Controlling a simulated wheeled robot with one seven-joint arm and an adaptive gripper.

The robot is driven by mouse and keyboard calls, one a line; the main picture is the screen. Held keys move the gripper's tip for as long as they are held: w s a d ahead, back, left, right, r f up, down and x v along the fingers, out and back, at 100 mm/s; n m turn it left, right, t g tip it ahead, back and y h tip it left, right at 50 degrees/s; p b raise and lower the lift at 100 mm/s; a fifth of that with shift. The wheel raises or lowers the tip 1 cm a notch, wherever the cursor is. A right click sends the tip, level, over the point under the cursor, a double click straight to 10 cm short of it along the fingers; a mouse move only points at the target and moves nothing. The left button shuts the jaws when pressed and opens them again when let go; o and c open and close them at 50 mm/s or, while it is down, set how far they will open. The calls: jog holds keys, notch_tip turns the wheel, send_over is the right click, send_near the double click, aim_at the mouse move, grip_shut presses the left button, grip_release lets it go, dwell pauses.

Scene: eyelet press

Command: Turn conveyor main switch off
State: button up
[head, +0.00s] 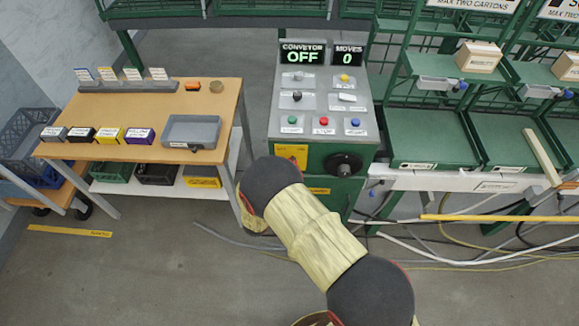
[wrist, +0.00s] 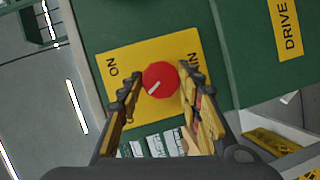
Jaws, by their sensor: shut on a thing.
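The main switch is a round red knob (wrist: 160,79) with a white pointer mark, on a yellow plate (wrist: 139,58) in the wrist view. "ON" and part of another word show on the plate; its lower part is partly hidden by my fingers. The white mark slants toward the lower left. My gripper (wrist: 160,87) is shut on the knob, one finger at each side. In the head view the upper part of the yellow plate (head: 291,151) shows on the cabinet front; my arm hides the knob and gripper. The conveyor display (head: 302,54) reads "OFF".
A sloped control panel (head: 316,105) with several buttons and switches sits above the plate. A black round knob (head: 343,165) is to its right. A wooden table (head: 120,115) stands left, green racks (head: 430,135) right. Hoses and cables (head: 470,255) lie on the floor at right.

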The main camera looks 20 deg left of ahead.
jog(key=shift+a+f+n+t, duration=0.15)
jog(key=shift+n+t, duration=0.15)
jog(key=shift+n, duration=0.4)
jog(key=o, duration=1.1)
jog(key=shift+o, duration=0.3)
jog(key=s+a+r, duration=0.1)
jog(key=s, duration=1.1)
jog(key=shift+a+r, duration=0.15)
jog(key=shift+a, duration=0.15)
jog(key=shift+w, duration=0.1)
